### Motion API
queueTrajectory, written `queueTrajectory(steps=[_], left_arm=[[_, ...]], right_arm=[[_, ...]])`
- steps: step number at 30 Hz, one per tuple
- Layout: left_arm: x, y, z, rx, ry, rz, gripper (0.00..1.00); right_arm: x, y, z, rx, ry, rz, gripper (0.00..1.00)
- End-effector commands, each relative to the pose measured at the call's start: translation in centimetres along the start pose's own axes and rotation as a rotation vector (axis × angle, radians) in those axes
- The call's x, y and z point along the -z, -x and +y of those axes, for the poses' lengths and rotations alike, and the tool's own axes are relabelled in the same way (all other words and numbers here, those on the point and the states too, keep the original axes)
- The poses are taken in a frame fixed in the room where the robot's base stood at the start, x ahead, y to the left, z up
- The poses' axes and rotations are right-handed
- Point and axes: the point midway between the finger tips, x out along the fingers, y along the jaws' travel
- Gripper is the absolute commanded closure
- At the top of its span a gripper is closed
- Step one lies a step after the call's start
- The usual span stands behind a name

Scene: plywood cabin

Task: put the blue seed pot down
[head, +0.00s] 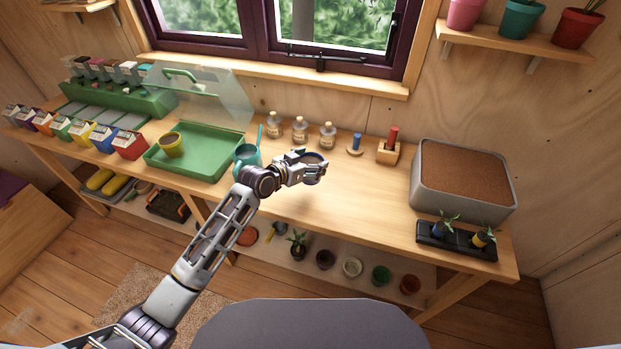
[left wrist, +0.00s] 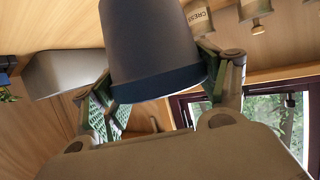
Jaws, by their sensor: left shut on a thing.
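The blue seed pot (left wrist: 150,45) fills the middle of the left wrist view, dark grey-blue, between both fingers of my left gripper (left wrist: 168,82). That view is upside down, with the pot's wider rim band low in the picture. In the head view my left gripper (head: 306,168) is over the middle of the bench, shut on the pot (head: 317,161), which is partly hidden by the fingers. Whether the pot's base touches the bench I cannot tell. My right gripper is not in view.
The bench (head: 350,200) is clear right of the gripper, up to a grey soil bin (head: 435,200) and a black seedling tray (head: 455,244). A teal watering can (head: 247,158) and green tray (head: 205,170) stand left. Bottles (head: 300,131) and a red dibber (head: 393,136) line the back.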

Motion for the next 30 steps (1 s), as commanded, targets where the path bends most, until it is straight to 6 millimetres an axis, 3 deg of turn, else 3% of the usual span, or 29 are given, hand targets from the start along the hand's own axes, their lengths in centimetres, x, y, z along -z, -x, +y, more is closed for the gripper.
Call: queueTrajectory(steps=[6,20,30], left_arm=[[-2.2,-0.9,0.0,0.000,0.002,0.001,0.60],[-2.8,-1.2,0.0,0.001,0.000,0.002,0.60],[-5.7,-2.4,0.0,0.001,0.001,0.000,0.60]], right_arm=[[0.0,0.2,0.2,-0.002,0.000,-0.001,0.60],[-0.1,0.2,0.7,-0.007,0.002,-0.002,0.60],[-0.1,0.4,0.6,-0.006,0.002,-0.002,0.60]])
